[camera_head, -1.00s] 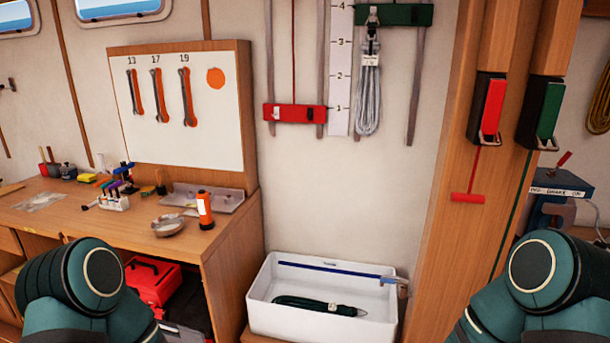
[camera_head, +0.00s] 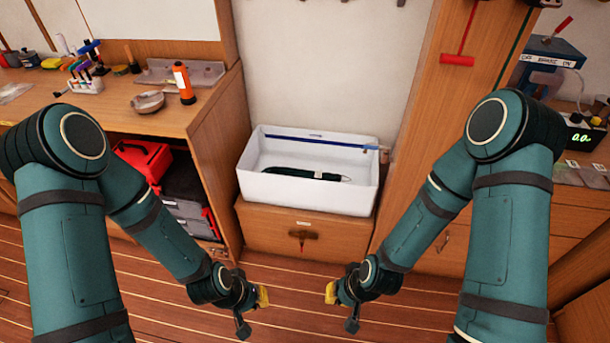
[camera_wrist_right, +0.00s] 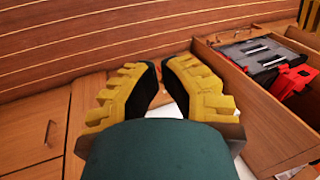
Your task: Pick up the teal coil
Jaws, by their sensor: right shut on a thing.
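The teal coil (camera_head: 300,173) looks like a dark green, flattened bundle lying in the white basin (camera_head: 308,202), with a thin pale loop at its right end. My right gripper (camera_head: 328,292) is low in front of the basin, above the floor and clear of the coil. In the right wrist view its yellow fingers (camera_wrist_right: 160,85) stand close together; their lower part is hidden and I cannot make out what is between them. My left gripper (camera_head: 263,296) is low, left of the right one, also clear of the coil; its finger opening is too small to judge.
The basin stands on a wooden drawer unit (camera_head: 300,240) against the wall. A workbench (camera_head: 110,105) with tools and an orange bottle (camera_head: 184,85) is at left, a red toolbox (camera_head: 142,160) below it. A wooden post (camera_head: 425,100) rises at right. The floor between is free.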

